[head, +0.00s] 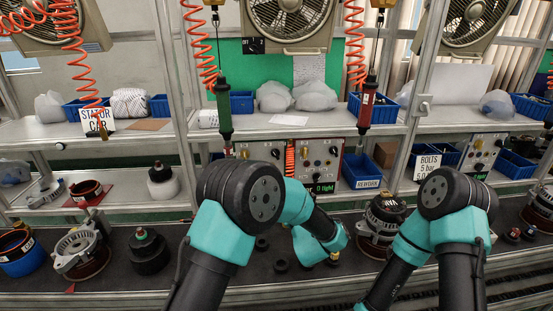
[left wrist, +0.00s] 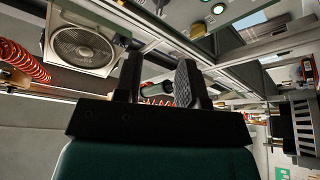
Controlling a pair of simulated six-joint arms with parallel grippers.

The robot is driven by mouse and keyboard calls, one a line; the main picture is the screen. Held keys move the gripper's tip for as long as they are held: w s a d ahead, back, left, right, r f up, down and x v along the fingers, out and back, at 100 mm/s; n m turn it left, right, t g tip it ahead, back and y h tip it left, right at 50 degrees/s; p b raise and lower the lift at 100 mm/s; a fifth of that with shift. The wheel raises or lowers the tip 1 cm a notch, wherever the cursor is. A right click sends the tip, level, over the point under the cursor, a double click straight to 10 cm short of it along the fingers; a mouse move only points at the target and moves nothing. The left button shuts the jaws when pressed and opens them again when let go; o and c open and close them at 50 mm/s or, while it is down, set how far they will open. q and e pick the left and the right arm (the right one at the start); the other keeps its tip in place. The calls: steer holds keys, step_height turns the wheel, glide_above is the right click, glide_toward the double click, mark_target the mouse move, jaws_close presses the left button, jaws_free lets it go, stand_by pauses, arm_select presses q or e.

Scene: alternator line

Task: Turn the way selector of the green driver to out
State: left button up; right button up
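The green driver (head: 223,110) hangs upright from a cable in the head view, left of centre, above the lower shelf. Its way selector is too small to make out. My left arm reaches in below it and to the right, and its gripper cannot be made out in the head view. In the left wrist view my left gripper (left wrist: 158,82) has its two dark fingers apart. A small dark and pale green object (left wrist: 157,88) shows in the gap, apparently beyond the fingers; I cannot tell what it is. My right gripper is outside both views.
A red driver (head: 369,103) hangs to the right. A control box (head: 320,158) stands behind my left arm, with a blue rework bin (head: 361,172) beside it. Orange coiled hoses (head: 206,50) hang overhead.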

mark_target(276, 156)
arm_select(q)
steer(key=x, duration=1.6)
steer(key=shift+w, duration=0.1)
steer(key=shift+c, duration=0.2)
jaws_close()
